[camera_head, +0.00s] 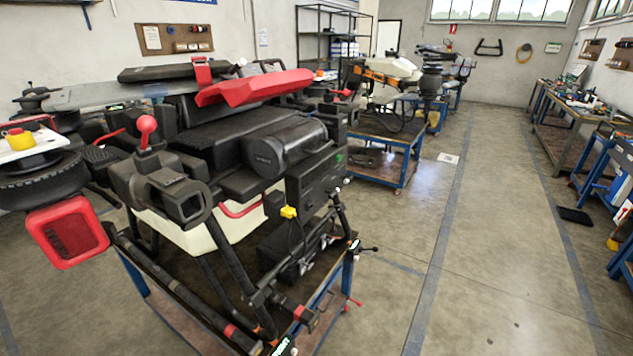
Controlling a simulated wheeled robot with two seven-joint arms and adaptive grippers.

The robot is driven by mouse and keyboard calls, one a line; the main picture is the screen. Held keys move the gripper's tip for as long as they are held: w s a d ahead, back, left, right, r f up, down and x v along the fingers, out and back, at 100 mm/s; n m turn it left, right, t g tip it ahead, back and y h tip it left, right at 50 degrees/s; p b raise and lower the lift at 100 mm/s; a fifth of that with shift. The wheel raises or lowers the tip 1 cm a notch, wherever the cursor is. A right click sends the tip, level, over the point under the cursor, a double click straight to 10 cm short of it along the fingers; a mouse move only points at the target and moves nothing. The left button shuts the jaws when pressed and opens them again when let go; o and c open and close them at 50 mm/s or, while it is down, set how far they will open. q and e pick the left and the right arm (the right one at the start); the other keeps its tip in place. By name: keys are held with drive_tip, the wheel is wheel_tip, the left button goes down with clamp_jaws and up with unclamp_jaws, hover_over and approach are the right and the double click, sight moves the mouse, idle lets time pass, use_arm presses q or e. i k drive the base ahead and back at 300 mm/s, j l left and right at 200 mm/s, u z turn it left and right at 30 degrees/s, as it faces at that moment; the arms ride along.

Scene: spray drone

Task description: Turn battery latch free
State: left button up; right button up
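The spray drone (235,160) stands on a blue-framed cart (345,290) in the left half of the head view. Its black battery-like block (255,135) sits on top, under a raised red angular part (255,87). A small red upright clip (201,71) stands behind that part, and a red ball-topped knob (146,128) stands at the front left. A red curved handle (242,209) is below the block. I cannot tell which red part is the battery latch. Neither of my grippers shows in this view.
A red-framed square part (68,232) sticks out at the drone's left. A second drone (395,72) stands on another cart (385,150) behind. Workbenches (560,120) line the right wall. The floor (480,240) between is mostly clear, with a black mat (575,216) on it.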

sight(347, 179)
drive_tip(key=z, duration=1.55)
drive_tip(key=i, duration=2.65)
